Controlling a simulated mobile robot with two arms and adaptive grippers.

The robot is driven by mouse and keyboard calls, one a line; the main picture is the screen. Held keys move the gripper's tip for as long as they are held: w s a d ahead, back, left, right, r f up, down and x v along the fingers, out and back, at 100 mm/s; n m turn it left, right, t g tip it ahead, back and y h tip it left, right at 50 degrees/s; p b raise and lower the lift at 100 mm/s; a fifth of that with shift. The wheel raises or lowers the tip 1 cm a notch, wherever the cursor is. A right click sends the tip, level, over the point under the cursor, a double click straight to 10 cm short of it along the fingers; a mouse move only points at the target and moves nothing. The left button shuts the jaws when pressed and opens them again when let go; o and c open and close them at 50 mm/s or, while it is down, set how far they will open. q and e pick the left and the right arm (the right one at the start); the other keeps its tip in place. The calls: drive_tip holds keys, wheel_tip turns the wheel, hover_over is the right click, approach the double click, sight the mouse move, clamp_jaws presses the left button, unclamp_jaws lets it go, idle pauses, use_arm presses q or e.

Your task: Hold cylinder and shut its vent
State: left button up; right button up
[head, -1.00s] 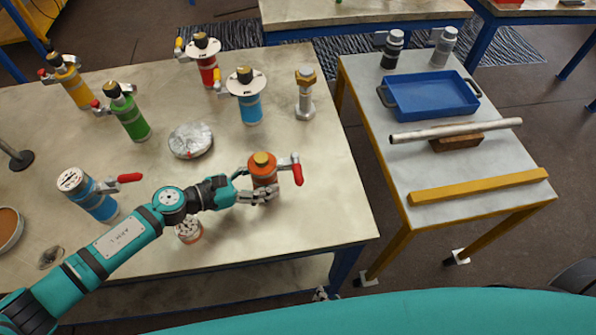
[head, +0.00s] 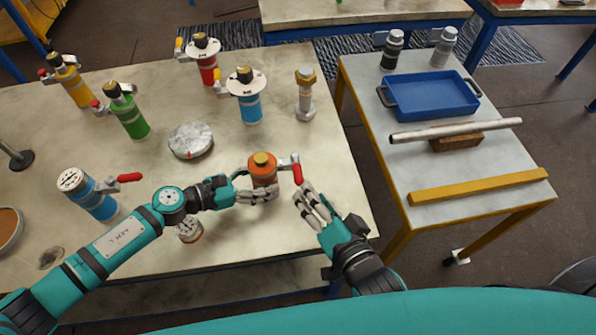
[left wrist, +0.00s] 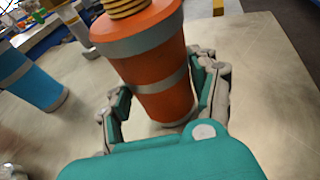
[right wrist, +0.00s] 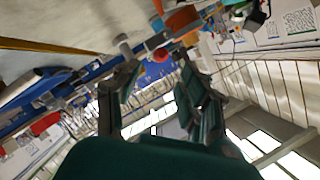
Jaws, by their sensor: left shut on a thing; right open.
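An orange cylinder (head: 262,176) stands upright on the left table, with a brass top and a red vent lever (head: 297,170) on its right side. My left gripper (head: 268,192) is shut around the cylinder's body from the left; the left wrist view shows the orange body (left wrist: 160,90) between the fingers. My right gripper (head: 308,200) is open and empty, just below and right of the lever. The right wrist view shows the cylinder (right wrist: 182,20) at the top, beyond the fingers.
Blue (head: 90,195), green (head: 128,115), yellow (head: 75,85) and red (head: 206,68) cylinders stand around the table. The side table holds a blue tray (head: 430,95).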

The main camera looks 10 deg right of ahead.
sight(303, 181)
drive_tip(key=x, duration=0.8)
drive_tip(key=shift+w+a+f, duration=0.1)
drive_tip(key=shift+w, duration=0.2)
clamp_jaws()
